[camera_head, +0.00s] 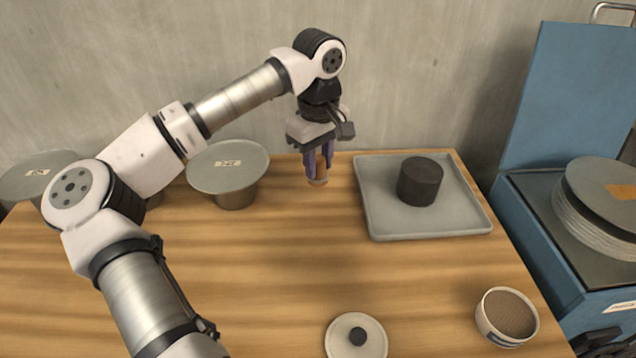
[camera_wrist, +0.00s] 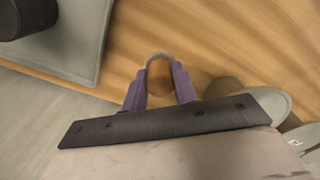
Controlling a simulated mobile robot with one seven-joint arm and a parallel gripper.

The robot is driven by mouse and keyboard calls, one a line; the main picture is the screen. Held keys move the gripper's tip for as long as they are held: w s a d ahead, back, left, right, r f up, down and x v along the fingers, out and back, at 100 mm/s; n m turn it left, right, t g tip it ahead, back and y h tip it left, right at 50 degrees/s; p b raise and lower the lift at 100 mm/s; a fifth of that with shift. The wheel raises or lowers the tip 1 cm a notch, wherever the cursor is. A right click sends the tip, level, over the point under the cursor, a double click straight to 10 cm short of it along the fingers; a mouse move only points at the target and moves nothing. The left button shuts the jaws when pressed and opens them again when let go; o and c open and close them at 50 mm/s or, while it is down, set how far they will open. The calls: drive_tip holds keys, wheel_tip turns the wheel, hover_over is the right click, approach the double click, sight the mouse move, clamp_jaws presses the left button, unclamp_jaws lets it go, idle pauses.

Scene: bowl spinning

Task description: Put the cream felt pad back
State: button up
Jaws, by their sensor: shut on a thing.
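My gripper (camera_head: 318,179) hangs pointing down above the back middle of the wooden table, left of the grey tray. Its purple fingers are shut on a small round piece with a pale rim and tan face, which looks like the cream felt pad (camera_head: 318,183). In the wrist view, the pad (camera_wrist: 159,56) shows between the fingertips (camera_wrist: 158,72). The fingers hide part of it. The piece appears clear of the tabletop.
The grey tray (camera_head: 386,226) bears a dark cylinder (camera_head: 420,182). A pale disc (camera_head: 343,347) with a dark knob and a cup (camera_head: 496,335) are in front. The middle table is clear.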

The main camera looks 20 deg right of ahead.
sight(318, 184)
drive_tip(key=shift+f, duration=3.05)
drive_tip(key=shift+f, duration=0.1)
drive_tip(key=shift+f, duration=0.15)
drive_tip(key=o, duration=0.9)
wheel_tip(318, 184, up, 13)
drive_tip(key=shift+f, duration=0.2)
